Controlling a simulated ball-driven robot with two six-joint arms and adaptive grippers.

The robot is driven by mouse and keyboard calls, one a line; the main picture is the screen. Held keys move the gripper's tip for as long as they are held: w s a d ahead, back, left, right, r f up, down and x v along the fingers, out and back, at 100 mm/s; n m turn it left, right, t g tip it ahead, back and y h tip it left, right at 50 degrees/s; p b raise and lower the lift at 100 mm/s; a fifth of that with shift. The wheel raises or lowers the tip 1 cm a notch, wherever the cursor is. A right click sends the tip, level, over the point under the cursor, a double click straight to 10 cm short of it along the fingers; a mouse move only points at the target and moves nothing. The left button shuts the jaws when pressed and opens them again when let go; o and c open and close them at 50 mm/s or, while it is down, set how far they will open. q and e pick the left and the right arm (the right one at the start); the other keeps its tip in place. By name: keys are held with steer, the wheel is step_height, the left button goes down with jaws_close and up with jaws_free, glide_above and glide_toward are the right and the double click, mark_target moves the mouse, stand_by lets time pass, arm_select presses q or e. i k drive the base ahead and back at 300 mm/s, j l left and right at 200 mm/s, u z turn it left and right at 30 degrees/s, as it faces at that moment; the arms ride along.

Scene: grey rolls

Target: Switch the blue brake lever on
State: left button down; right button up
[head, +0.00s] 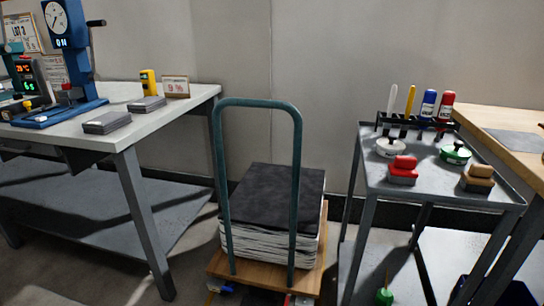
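A platform trolley with a wooden deck (215,264) and a teal push handle (258,103) stands on the floor in the middle. At its near edge, low in the view, a small blue part (228,290) shows partly under the deck. It may be the blue brake lever, but it is too small and cut off to tell its position. A small red part (288,299) sits to its right at the bottom edge of the view. Neither of my grippers is in view.
A stack of sheets with a dark top (275,195) loads the trolley. A grey table (135,130) with a blue gauge stand (72,50) is at left. A grey tool cart (440,187) and wooden bench (500,130) are at right. Floor gaps flank the trolley.

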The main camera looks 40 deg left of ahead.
mark_target(230, 288)
steer(key=u, duration=1.75)
